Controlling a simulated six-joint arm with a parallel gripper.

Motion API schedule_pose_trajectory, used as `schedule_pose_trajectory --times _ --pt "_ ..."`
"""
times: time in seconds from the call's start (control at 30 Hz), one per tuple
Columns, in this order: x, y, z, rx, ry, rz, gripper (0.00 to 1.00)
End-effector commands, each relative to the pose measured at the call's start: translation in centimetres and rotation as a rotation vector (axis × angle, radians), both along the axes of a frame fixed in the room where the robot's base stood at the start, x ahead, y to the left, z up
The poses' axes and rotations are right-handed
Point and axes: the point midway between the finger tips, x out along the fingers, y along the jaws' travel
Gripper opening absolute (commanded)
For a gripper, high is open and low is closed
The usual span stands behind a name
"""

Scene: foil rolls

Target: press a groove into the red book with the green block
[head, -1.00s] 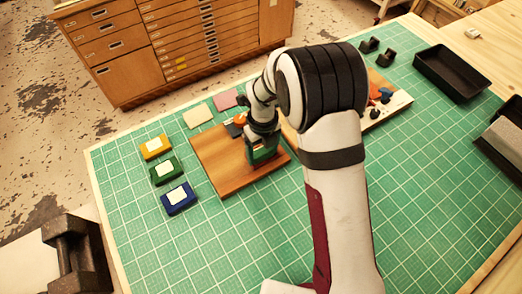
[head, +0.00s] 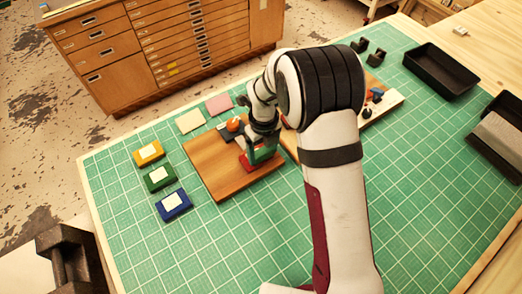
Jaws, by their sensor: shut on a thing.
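My gripper (head: 254,152) points down over the right part of a brown wooden board (head: 215,167). It is shut on the green block (head: 266,153), which shows beside the dark fingers. A little red of the red book (head: 249,163) shows just below the gripper and block. The rest of the book is hidden behind them. The block is at or very close to the book; I cannot tell whether they touch, and no groove can be made out.
Yellow (head: 148,152), green (head: 159,177) and blue (head: 173,204) books with white labels lie left of the board. An orange-topped tool (head: 233,125) sits behind the gripper. Black trays (head: 440,71) stand at right. The front of the green mat (head: 240,240) is clear.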

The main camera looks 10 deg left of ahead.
Motion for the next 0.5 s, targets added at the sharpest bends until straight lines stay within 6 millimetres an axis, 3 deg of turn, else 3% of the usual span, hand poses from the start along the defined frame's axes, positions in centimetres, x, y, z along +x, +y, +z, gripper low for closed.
schedule_pose_trajectory --times 0.23,0.5 --pt "0.1 0.1 0.4 0.001 -0.002 0.000 0.35" --pt "0.1 0.1 3.5 0.002 -0.004 0.001 0.35"
